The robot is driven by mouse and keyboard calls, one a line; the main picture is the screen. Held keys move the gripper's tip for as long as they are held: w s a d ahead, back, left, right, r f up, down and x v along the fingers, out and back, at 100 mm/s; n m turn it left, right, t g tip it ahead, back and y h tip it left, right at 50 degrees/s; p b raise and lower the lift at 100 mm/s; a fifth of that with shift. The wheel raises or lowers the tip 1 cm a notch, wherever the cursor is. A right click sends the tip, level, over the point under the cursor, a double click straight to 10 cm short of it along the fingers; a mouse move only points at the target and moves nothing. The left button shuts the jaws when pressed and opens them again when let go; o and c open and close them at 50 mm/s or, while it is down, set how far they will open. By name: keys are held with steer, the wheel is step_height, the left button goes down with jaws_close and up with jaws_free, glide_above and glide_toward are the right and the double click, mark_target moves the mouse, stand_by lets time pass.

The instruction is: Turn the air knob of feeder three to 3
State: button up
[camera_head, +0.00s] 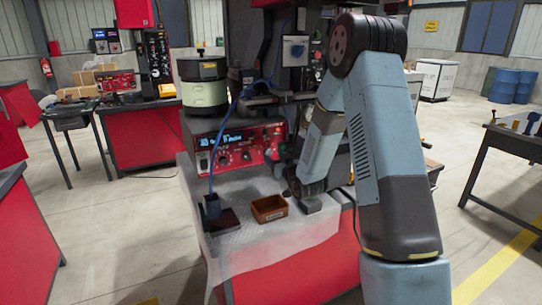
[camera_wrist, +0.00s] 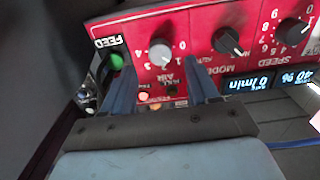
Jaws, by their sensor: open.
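The red control panel (camera_head: 238,152) of a feeder stands at the back of the work table, with a lit blue display. It appears upside down in the wrist view (camera_wrist: 265,45). In the head view, my arm's end is close to the panel's right side, the fingers not clearly visible.
A black mode knob (camera_wrist: 228,42) and speed knob (camera_wrist: 292,32) sit beside the air knob; a green feed button (camera_wrist: 116,61) is on its other side. An orange-brown bin (camera_head: 269,208) and a dark stand (camera_head: 213,208) with a blue cable occupy the table's front.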

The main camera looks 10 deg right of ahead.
mark_target(269, 153)
steer(key=shift+x, duration=2.25)
steer(key=shift+c, duration=0.3)
steer(key=c, duration=1)
